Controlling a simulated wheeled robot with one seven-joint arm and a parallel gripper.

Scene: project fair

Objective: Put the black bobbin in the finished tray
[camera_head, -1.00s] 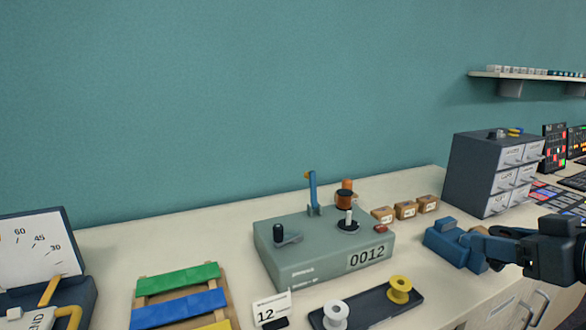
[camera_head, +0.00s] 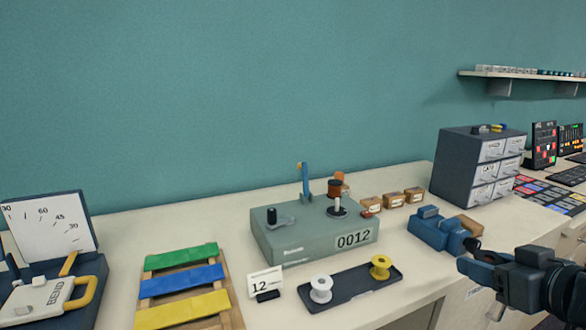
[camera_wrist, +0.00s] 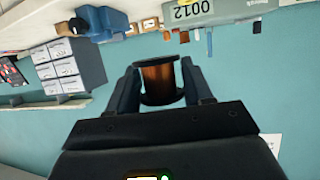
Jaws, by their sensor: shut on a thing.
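My gripper (camera_head: 474,254) is at the right in the head view, in front of the blue clamp-like device and apart from the tray. In the wrist view my gripper (camera_wrist: 160,84) is shut on the black bobbin (camera_wrist: 158,72), which has dark flanges and copper-brown winding. In the head view the bobbin is a small dark shape at the fingertips, mostly hidden. A dark tray (camera_head: 350,284), which looks like the finished tray, lies on the bench with a white bobbin (camera_head: 321,288) at its left and a yellow bobbin (camera_head: 380,267) at its right. Bare space shows between them.
A grey-green winding machine (camera_head: 314,238) reading 0012 stands behind the tray. The blue device (camera_head: 440,230) sits between tray and drawer cabinet (camera_head: 478,166). A number card (camera_head: 264,282) is left of the tray. Small boxes (camera_head: 388,201) stand behind. The bench front edge is close.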

